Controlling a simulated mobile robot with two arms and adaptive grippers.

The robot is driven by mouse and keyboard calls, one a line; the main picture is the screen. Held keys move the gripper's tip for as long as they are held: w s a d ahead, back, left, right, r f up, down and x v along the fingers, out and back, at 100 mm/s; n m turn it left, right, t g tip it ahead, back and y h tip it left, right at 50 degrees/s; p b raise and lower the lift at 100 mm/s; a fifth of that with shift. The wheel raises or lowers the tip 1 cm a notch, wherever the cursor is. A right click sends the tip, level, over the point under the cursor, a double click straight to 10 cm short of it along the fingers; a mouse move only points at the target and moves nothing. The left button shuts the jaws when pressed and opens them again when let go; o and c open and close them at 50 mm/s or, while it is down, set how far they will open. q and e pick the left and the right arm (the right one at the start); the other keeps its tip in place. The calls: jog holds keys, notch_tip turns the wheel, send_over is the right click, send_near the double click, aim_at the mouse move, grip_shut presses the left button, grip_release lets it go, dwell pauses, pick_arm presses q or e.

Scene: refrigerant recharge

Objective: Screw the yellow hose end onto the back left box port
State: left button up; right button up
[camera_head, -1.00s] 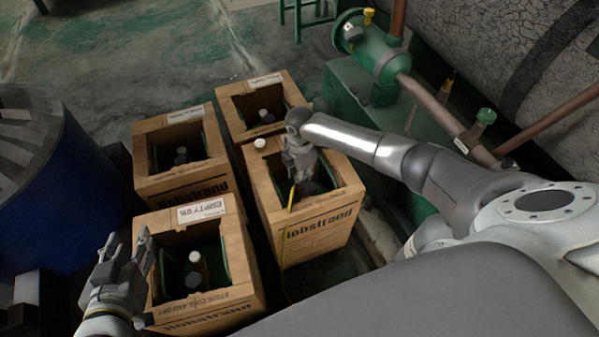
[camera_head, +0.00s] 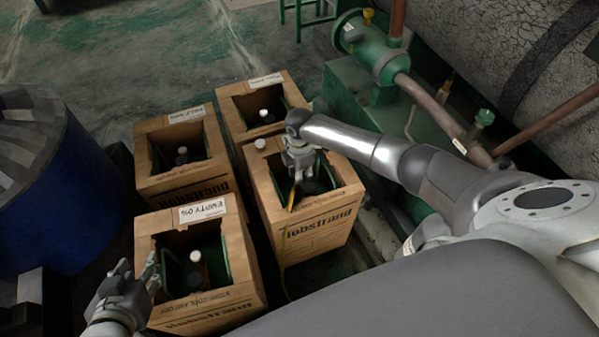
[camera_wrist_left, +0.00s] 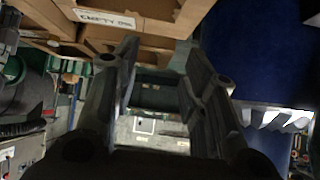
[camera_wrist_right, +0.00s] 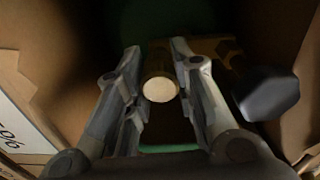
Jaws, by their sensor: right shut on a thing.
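The back left box (camera_head: 152,184) is an open cardboard box; the dark top of its port (camera_head: 182,153) shows inside, away from both grippers. My right gripper (camera_head: 297,176) reaches down into the front right box, and the yellow hose (camera_head: 290,207) hangs from beside it over the box's front wall. In the right wrist view, that gripper (camera_wrist_right: 160,100) is closed around a brass-coloured cylinder with a pale round face (camera_wrist_right: 159,90), which appears to be the yellow hose end. Whether it touches a port is hidden. My left gripper (camera_head: 137,280) is open and empty beside the front left box.
The front left box (camera_head: 212,314) holds a white-capped port (camera_head: 195,257); the back right box (camera_head: 225,104) has one too. A white cap (camera_head: 260,144) is at the front right box's rim. A black knob (camera_wrist_right: 270,95) is beside the right fingers. Green piping (camera_head: 380,50) stands right.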

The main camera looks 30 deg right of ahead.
jog(key=shift+s, duration=0.1)
jog(key=shift+f+m+p, duration=0.1)
jog(key=shift+m+p, duration=0.55)
jog(key=shift+m, duration=0.25)
pick_arm(q)
jog(key=s+a+f+g+y, duration=0.1)
jog(key=s+a+f+g, duration=0.1)
jog(key=s, duration=0.4)
jog(key=shift+f+g, duration=0.7)
jog(key=shift+g, duration=0.1)
jog(key=shift+s+a, duration=0.1)
pick_arm(e)
jog(key=shift+m+p, duration=0.4)
jog(key=shift+m, duration=0.1)
jog(key=shift+s+m+p, duration=0.1)
jog(key=shift+m+p, duration=0.5)
jog(key=shift+m, duration=0.2)
pick_arm(q)
jog(key=s+g, duration=0.1)
jog(key=s, duration=0.1)
jog(key=s+a+g, duration=0.1)
jog(key=s, duration=0.1)
jog(key=shift+s+a+r+y, duration=0.1)
jog(key=shift+s+r+y, duration=0.1)
jog(key=shift+y, duration=0.1)
pick_arm(e)
jog(key=shift+m, duration=0.5)
